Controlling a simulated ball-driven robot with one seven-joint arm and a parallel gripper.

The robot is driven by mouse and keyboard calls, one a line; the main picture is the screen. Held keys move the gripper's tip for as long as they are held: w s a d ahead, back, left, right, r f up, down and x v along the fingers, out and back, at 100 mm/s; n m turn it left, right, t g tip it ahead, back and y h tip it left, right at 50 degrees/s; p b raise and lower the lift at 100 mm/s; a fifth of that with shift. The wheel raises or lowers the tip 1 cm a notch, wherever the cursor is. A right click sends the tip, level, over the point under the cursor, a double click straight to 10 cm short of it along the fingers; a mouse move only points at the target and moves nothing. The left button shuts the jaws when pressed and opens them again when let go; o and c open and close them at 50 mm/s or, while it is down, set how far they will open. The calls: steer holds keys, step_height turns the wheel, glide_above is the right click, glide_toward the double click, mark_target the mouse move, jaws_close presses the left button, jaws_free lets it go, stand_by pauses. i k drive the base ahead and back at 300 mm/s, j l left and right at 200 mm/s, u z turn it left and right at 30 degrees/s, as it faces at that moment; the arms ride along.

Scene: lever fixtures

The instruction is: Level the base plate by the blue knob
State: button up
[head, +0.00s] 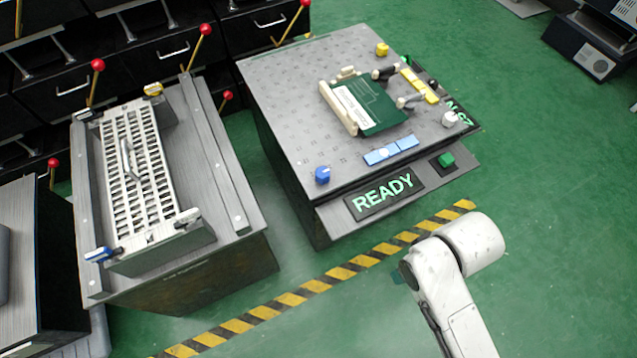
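The base plate (285,95) is a grey perforated square plate on top of a dark cabinet. The blue knob (322,174) stands at its near left corner, with nothing touching it. A blue bar (391,151), looking like a level, lies along the near edge with a pale spot near its middle. A yellow bar (419,85) lies near the right edge. I cannot tell from here how far the plate tilts. My pale arm reaches in from the lower right, apart from the plate, and my gripper is not in view.
A yellow knob (382,49) and a white knob (449,118) stand at other corners. A green board (378,105) sits mid-plate beside dark-handled clamps. A READY sign (384,194) and green button (446,160) are in front. A slotted fixture (130,170) stands left.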

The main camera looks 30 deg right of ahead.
mark_target(322, 174)
steer(key=i+j+z, duration=0.15)
steer(key=j+z, duration=0.15)
steer(key=j, duration=0.2)
steer(key=i+j+z, duration=0.1)
steer(key=j+z, duration=0.25)
steer(key=j, duration=0.2)
steer(key=j+z, duration=0.3)
steer(key=j, duration=0.25)
steer(key=u, duration=0.1)
